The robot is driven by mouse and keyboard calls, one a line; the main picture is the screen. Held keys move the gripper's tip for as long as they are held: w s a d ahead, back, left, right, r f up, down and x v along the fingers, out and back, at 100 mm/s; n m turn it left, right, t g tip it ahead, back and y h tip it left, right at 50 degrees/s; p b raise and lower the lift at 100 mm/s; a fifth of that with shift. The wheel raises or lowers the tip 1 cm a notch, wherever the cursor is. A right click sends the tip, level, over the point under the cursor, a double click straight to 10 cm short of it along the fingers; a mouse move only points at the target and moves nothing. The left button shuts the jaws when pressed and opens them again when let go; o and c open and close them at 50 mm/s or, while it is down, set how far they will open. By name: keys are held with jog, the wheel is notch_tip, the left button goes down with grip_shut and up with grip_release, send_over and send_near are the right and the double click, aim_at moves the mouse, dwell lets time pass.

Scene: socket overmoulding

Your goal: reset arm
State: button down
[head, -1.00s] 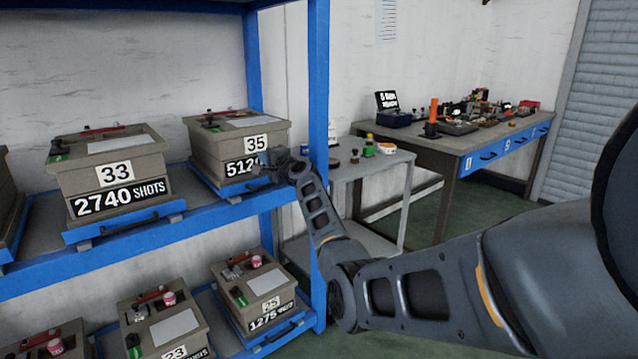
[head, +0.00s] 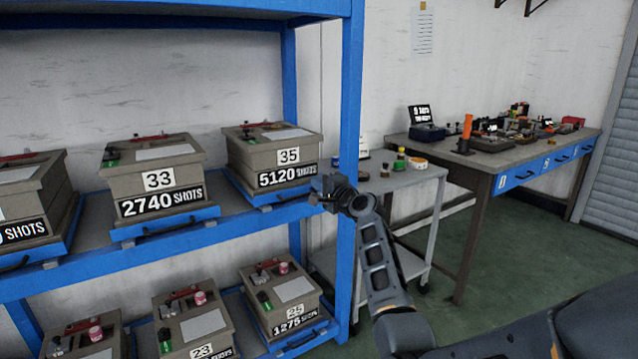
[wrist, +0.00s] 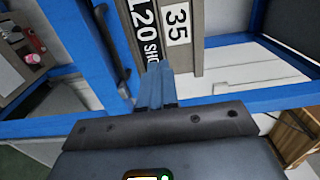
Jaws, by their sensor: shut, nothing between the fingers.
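My gripper (head: 322,196) is at the end of my arm, in front of the blue rack's right upright, just right of box 35 (head: 265,159). In the wrist view its fingers (wrist: 154,86) are together with nothing between them. Box 35, labelled 5120 SHOTS, sits on its blue tray on the upper shelf. In the wrist view its label face (wrist: 160,30) lies just beyond the fingertips. I cannot tell whether the fingertips touch anything.
Box 33 (head: 155,181) stands left of box 35. Several more boxes sit on the lower shelf, including box 25 (head: 280,297). A grey trolley (head: 424,200) stands right of the rack, and a workbench (head: 480,164) is behind it. Green floor (head: 500,265) is open at right.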

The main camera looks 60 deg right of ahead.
jog(key=shift+s+a, duration=0.15)
jog(key=shift+s, duration=0.1)
jog(key=s+a+f+n+g+y+p, duration=0.1)
jog(key=s+a+f+n, duration=0.3)
jog(key=a+f, duration=0.6)
jog(key=s+a+f+n+y+p, duration=0.1)
jog(key=s+a+f+n, duration=0.3)
jog(key=a, duration=1)
jog(key=s+a+f+n+y+p, duration=0.1)
jog(key=s+a+f+n, duration=0.2)
jog(key=s+a, duration=0.5)
jog(key=s+a+r+n+y+p, duration=0.1)
jog(key=s+a+r+n, duration=0.15)
jog(key=s+a, duration=0.35)
jog(key=s+a+r+n+y+p, duration=0.15)
jog(key=s+a+n, duration=0.25)
jog(key=a, duration=0.4)
jog(key=s+a+r+n+y, duration=0.3)
jog(key=s+a+r+n, duration=0.3)
jog(key=s+r, duration=0.5)
jog(key=shift+s+a+r+n+y, duration=0.2)
jog(key=shift+a+n+y, duration=0.15)
jog(key=shift+a, duration=0.6)
